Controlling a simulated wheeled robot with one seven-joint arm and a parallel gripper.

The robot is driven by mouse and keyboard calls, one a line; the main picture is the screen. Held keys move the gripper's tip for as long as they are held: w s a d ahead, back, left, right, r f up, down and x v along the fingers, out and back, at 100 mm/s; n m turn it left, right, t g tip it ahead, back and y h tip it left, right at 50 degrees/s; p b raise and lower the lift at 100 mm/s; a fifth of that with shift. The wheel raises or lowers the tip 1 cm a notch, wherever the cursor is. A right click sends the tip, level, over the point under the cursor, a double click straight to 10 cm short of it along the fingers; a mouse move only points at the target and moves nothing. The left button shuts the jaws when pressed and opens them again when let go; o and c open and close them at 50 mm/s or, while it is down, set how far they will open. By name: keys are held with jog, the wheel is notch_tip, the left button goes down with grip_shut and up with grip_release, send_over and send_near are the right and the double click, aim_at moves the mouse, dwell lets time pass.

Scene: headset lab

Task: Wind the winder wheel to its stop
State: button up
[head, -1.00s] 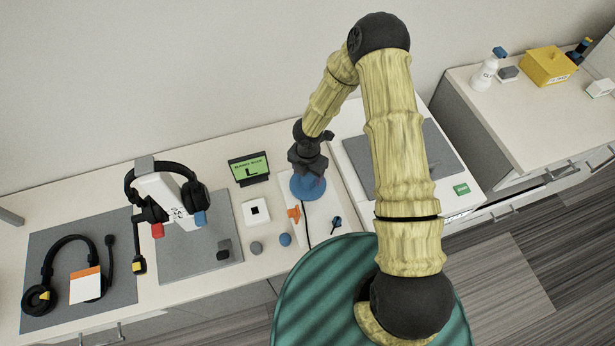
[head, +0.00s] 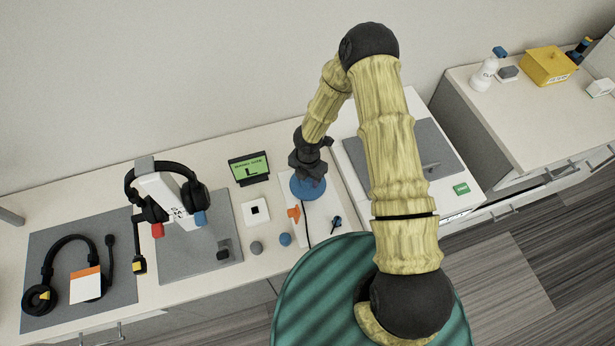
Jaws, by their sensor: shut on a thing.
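The blue winder wheel (head: 306,188) sits on a white base plate (head: 322,212) near the middle of the counter in the head view. My gripper (head: 307,174) points down onto the wheel from above and is shut on it. My dark wrist hides the fingertips and the upper side of the wheel. I cannot tell exactly where the fingers grip it. A dark cord runs forward over the plate from near the wheel.
An orange part (head: 293,213) and a dark blue-tipped piece (head: 336,222) are close in front of the wheel. A small green display (head: 249,168) stands to the left. A headset hangs on a white stand (head: 168,200) further left. A grey mat (head: 440,150) lies right.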

jog(key=shift+m, duration=0.3)
jog(key=shift+f+m+b, duration=0.15)
jog(key=shift+m+b, duration=0.95)
jog(key=m+b, duration=0.2)
jog(key=m, duration=0.1)
jog(key=shift+a, duration=0.1)
jog(key=m+b, duration=0.2)
jog(key=m, duration=0.2)
jog(key=m+b, duration=0.1)
jog(key=m, duration=0.2)
jog(key=shift+m+b, duration=0.35)
jog(key=shift+m, duration=0.05)
jog(key=m+b, duration=0.1)
jog(key=m, duration=0.3)
jog(key=shift+b, duration=0.35)
jog(key=shift+w+r+m+b, duration=0.15)
jog(key=shift+m+b, duration=0.4)
jog(key=shift+m, duration=1.55)
